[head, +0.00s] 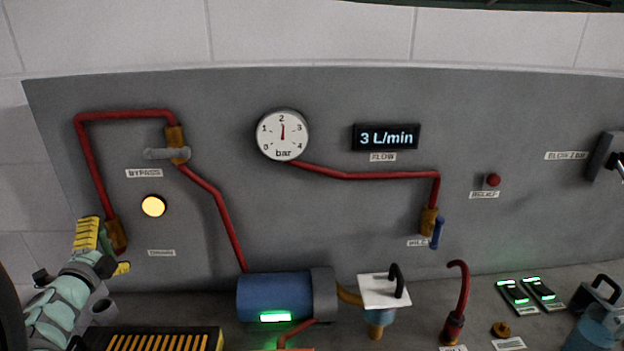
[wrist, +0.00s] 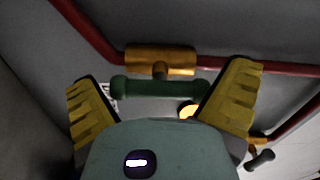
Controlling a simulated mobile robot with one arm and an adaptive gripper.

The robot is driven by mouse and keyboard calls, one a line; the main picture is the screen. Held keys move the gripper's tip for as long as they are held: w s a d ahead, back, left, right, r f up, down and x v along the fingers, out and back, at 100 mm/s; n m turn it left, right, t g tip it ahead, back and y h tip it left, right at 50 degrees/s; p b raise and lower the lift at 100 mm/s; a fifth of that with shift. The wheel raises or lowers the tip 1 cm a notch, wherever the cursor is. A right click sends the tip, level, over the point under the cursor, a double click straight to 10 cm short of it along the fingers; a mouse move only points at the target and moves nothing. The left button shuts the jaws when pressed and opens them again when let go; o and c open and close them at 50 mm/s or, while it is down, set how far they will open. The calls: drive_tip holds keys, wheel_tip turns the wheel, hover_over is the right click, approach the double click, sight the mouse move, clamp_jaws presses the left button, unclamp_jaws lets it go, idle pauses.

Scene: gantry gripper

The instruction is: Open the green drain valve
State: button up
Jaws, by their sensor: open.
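The green drain valve handle (wrist: 160,88) is a dark green bar with rounded ends, joined by a short stem to a brass valve body (wrist: 162,60) on a red pipe. In the wrist view the bar lies crosswise between the yellow fingers of my gripper (wrist: 160,78). The fingers are apart, one beyond each end of the bar; I cannot tell whether either touches it. In the head view my gripper (head: 105,249) is at the lower left of the panel, in front of the brass valve body (head: 116,236), and hides most of the green handle.
The grey bypass handle (head: 160,154) and a lit yellow lamp (head: 153,206) are above and right of my gripper. The gauge (head: 282,134) points near 2 bar; the flow display (head: 387,137) reads 3 L/min. A blue pump (head: 275,296) and slotted box (head: 150,340) stand below.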

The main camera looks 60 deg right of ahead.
drive_tip(key=v, duration=1.2)
